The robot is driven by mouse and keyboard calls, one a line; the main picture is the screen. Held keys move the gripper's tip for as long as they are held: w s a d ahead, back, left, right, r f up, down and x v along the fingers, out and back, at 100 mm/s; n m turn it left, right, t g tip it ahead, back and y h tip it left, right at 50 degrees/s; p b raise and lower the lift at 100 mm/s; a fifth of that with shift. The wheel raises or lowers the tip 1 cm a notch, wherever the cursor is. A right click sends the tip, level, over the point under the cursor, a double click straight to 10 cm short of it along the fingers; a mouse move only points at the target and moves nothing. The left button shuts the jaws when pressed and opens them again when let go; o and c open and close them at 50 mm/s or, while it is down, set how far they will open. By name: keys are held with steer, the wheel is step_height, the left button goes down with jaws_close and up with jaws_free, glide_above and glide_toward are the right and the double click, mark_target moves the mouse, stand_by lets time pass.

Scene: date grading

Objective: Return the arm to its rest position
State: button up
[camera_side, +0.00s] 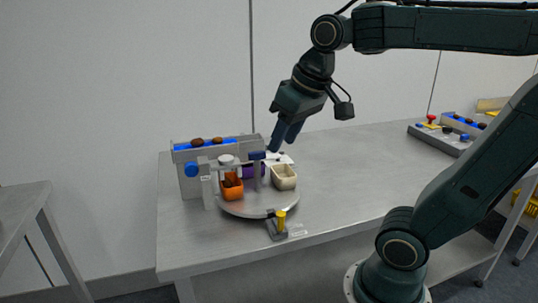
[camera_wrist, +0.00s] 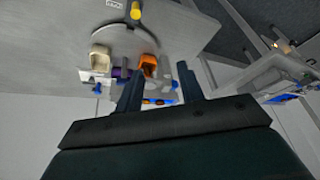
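My gripper (camera_side: 285,135) hangs in the air above the back of the round turntable (camera_side: 240,208), pointing down and a little left. In the wrist view its two fingers (camera_wrist: 160,90) stand apart with nothing held between them. The turntable carries an orange cup (camera_side: 231,187), a purple cup (camera_side: 252,171) and a cream cup (camera_side: 284,177). Something dark lies in the orange cup. The orange cup (camera_wrist: 149,66) and cream cup (camera_wrist: 99,58) also show in the wrist view. The rest position itself is not marked in either view.
A grey feeder with a blue belt (camera_side: 210,145) holding brown dates stands behind the turntable. Another station (camera_side: 450,130) stands at the far right. The table's middle right (camera_side: 350,165) is clear.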

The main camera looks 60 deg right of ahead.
steer(key=s+a+f+n+t, duration=0.1)
steer(key=s+a+f+n, duration=0.1)
steer(key=s+f, duration=0.3)
steer(key=shift+s+a+y, duration=0.3)
steer(key=shift+s+a, duration=0.4)
steer(key=shift+s, duration=0.2)
